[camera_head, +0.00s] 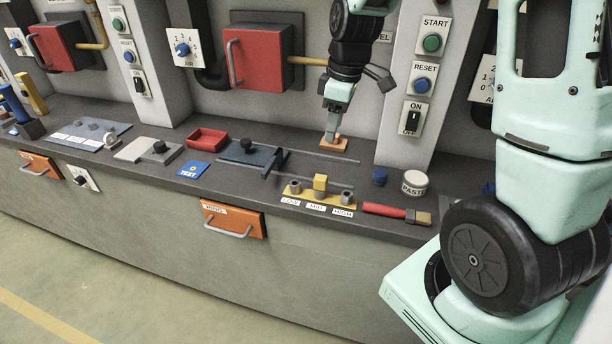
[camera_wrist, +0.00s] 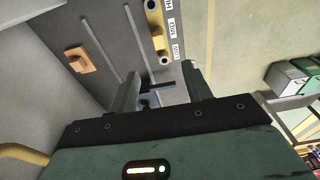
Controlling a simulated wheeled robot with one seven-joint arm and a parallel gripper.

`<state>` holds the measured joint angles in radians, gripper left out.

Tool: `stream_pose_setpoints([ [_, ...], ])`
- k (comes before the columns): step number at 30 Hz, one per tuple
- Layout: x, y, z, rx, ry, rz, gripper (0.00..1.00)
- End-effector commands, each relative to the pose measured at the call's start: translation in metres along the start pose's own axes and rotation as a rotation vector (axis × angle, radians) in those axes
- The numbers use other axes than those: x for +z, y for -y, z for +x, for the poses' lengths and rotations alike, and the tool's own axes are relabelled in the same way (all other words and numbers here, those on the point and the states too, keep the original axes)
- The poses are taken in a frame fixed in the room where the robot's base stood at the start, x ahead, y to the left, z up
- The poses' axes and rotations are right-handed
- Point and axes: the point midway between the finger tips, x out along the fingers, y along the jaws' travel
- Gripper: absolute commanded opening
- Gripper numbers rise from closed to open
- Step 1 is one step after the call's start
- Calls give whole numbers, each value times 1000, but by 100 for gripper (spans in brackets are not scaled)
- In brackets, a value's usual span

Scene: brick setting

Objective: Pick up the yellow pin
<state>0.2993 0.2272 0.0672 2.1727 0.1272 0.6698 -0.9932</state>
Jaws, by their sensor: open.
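The yellow pin (camera_head: 320,183) has a square head and stands at the middle, MID place of a yellow holder (camera_head: 294,192), between two grey round sockets. In the wrist view the pin (camera_wrist: 157,40) shows near the top, beyond and between the fingers' line. My gripper (camera_head: 332,132) is above the rear of the counter, behind the pin and apart from it. In the wrist view my gripper (camera_wrist: 156,88) has its fingers spread with nothing held. From the head view the fingers overlap in front of an orange block.
A grey slide plate with a dark handle (camera_head: 250,153) is to the left. Red box (camera_head: 262,60) behind.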

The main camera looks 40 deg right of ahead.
Motion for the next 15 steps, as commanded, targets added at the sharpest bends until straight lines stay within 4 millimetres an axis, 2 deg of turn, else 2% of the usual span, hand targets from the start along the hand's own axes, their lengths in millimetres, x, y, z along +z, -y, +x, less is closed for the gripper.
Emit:
stream_pose_setpoints([
  [15, 0, 2, 98, -5, 4, 0, 49],
])
